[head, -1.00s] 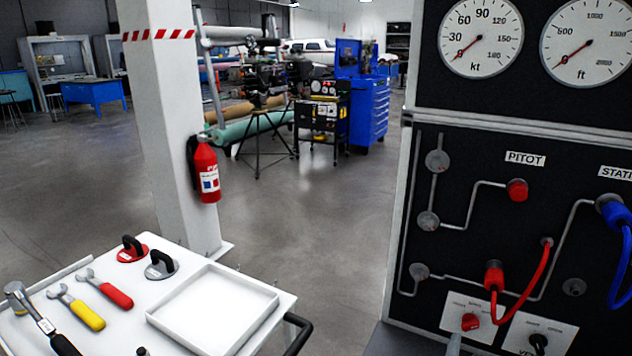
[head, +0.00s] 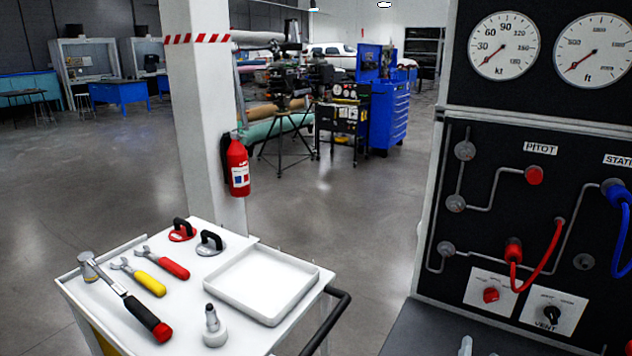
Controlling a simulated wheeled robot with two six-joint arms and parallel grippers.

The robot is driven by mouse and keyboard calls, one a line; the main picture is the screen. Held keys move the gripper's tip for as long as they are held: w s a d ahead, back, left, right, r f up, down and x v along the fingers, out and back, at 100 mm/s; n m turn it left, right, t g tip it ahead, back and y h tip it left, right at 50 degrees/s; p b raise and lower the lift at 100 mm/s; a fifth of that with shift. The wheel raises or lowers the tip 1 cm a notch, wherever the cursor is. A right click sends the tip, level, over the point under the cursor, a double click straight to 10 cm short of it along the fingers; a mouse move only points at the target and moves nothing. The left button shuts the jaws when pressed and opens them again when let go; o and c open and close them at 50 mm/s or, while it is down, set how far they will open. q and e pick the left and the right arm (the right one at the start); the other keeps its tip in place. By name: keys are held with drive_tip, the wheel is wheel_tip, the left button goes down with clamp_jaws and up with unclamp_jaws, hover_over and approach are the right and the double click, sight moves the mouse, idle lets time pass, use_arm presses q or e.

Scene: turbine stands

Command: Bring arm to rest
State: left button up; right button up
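No full arm or gripper of mine shows in the head view. Small pale tips at the bottom edge, right of the middle, are too cut off to identify. The task names no other object. The black test panel (head: 480,200) stands at the right with a red hose (head: 540,270) and a blue hose (head: 622,225) on it. Its two dials (head: 504,46) are at the top.
A white cart (head: 190,310) at the lower left carries a hammer (head: 125,295), two wrenches, two suction cups, an empty tray (head: 262,285) and a grey nozzle-like piece (head: 214,328). A pillar (head: 205,110) with an extinguisher (head: 237,167) stands behind. Floor between cart and panel is clear.

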drive_tip(key=s+a+r+n+t+y, duration=0.35)
drive_tip(key=a+n+y, duration=0.5)
drive_tip(key=n, duration=1.05)
drive_tip(key=s+a+f+n+g+y, duration=0.3)
drive_tip(key=s+f+n+g+y, duration=0.25)
drive_tip(key=n, duration=0.75)
drive_tip(key=s+d+f+n+g+h, duration=0.2)
drive_tip(key=s+d+f+n+g, duration=0.2)
drive_tip(key=s+n, duration=0.15)
drive_tip(key=s+d+f+n+g+h, duration=0.3)
drive_tip(key=s+n+g, duration=0.1)
drive_tip(key=s, duration=0.3)
drive_tip(key=s+d+f+n+g+h, duration=0.2)
drive_tip(key=s+d+f+n+g, duration=0.25)
drive_tip(key=s, duration=0.25)
wheel_tip(320, 180, down, 23)
drive_tip(key=s+f+g+p, duration=0.1)
drive_tip(key=s+f, duration=1.4)
drive_tip(key=shift+a+g+y, duration=0.25)
drive_tip(key=shift+g+y, duration=0.05)
drive_tip(key=shift+g, duration=0.05)
